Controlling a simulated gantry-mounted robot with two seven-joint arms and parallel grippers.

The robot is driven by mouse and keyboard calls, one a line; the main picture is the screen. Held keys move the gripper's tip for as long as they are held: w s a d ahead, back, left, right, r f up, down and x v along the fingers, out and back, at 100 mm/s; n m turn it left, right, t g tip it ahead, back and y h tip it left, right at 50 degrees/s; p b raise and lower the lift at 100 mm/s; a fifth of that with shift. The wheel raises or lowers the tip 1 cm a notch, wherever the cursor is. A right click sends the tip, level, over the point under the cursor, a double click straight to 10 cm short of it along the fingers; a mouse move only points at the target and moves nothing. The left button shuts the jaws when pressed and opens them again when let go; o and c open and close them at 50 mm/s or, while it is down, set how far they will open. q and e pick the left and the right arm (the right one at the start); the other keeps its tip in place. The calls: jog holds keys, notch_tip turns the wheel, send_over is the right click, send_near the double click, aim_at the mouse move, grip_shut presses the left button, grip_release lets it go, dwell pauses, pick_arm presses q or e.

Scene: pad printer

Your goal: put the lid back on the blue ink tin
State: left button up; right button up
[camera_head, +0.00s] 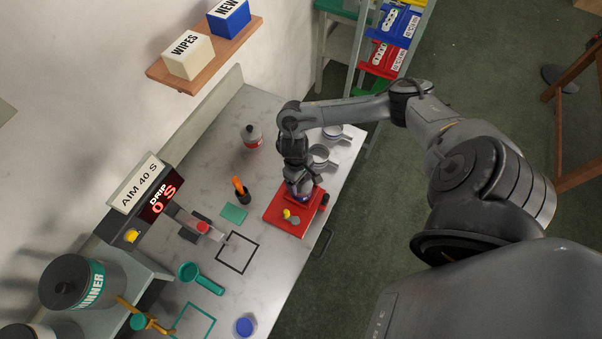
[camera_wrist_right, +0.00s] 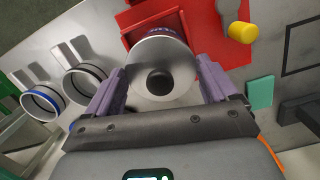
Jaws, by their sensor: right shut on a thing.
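My right gripper (camera_head: 298,193) points down over the red base at the bench's right edge. In the right wrist view its two purple fingers (camera_wrist_right: 158,88) are shut on the sides of a round grey lid (camera_wrist_right: 150,62) with a black knob. A strip of blue lettered label shows just past the lid's far edge, so the blue ink tin (camera_wrist_right: 165,32) appears to be directly under it. Whether the lid touches or is seated on the tin is hidden. My left gripper is not in view.
The red base (camera_head: 279,222) carries a yellow knob (camera_head: 286,214). Two ring cups (camera_head: 322,155) stand behind the gripper. A red-labelled tin (camera_head: 252,137) stands at the back. A dark holder with an orange handle (camera_head: 240,188) is to the left. A small blue-filled dish (camera_head: 245,326) sits at the front.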

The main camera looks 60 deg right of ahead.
dwell(0.5)
jog(key=shift+f+p, duration=0.15)
jog(key=shift+p, duration=0.3)
dwell(0.4)
dwell(0.6)
jog(key=shift+p, duration=0.5)
dwell(0.4)
jog(key=o, duration=0.7)
jog(key=shift+o, duration=0.4)
